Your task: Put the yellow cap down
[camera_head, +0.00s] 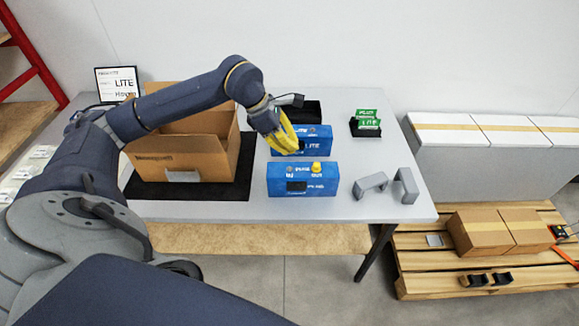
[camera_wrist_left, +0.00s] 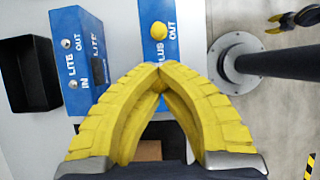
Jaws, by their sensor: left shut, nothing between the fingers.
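The yellow cap (camera_head: 316,167) sits upright on top of the front blue box (camera_head: 275,183), on the port marked OUT. It also shows in the left wrist view (camera_wrist_left: 158,31). My left gripper (camera_head: 299,150) is shut and empty, above the back blue box (camera_head: 318,133), marked LITE, and apart from the cap. Its closed yellow fingers also show in the left wrist view (camera_wrist_left: 158,84) and hide part of the front box. Dark and yellow fingers at that view's upper right look like my right gripper (camera_wrist_left: 290,18); they are too small to read.
An open cardboard box (camera_head: 180,158) stands on a black mat (camera_head: 243,165) at the left. Two grey brackets (camera_head: 371,184) (camera_head: 406,186) lie right of the front box. A black tray (camera_head: 313,110) and green cards (camera_head: 367,119) are behind. The table's right side is mostly free.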

